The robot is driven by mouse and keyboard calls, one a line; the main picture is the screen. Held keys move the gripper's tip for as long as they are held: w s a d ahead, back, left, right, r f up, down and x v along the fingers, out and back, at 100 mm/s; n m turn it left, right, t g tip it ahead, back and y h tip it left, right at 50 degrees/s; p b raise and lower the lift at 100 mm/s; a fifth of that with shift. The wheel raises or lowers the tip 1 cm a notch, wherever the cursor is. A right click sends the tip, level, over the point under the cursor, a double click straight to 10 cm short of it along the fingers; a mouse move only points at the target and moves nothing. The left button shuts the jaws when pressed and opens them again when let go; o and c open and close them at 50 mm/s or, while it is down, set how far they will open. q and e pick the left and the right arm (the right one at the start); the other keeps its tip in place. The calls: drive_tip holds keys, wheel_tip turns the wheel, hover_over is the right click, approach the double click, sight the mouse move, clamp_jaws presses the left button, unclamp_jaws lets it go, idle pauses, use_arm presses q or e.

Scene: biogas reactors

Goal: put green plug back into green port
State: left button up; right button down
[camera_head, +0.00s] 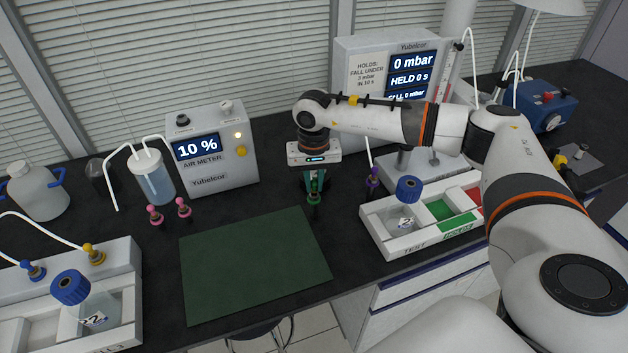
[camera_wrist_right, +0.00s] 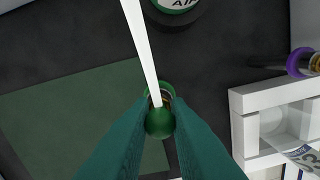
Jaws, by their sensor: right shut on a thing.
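My right gripper (camera_head: 315,188) points down over the table at the right back corner of the green mat. It is shut on the green plug (camera_head: 314,198), which shows between its dark green fingers in the right wrist view (camera_wrist_right: 160,123). A white hose (camera_wrist_right: 141,40) runs to the plug there. A green ring with a brass-coloured part (camera_wrist_right: 159,90) shows just beyond the plug, probably the green port; I cannot tell whether the plug is in it or above it. My left gripper is not in view.
The green mat (camera_head: 255,262) is bare. Pink fittings (camera_head: 184,208) stand left of my gripper, a purple one (camera_head: 373,179) to the right. A white tray (camera_head: 395,246) with a blue-capped bottle (camera_head: 405,205) is at right. The air meter (camera_head: 209,150) stands behind.

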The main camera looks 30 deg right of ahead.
drive_tip(key=shift+f+b, duration=0.45)
drive_tip(key=shift+f, duration=0.1)
idle(0.5)
drive_tip(key=c, duration=1.3)
unclamp_jaws()
wheel_tip(320, 180, up, 12)
drive_tip(key=shift+r+b, duration=0.1)
drive_tip(key=shift+b, duration=0.95)
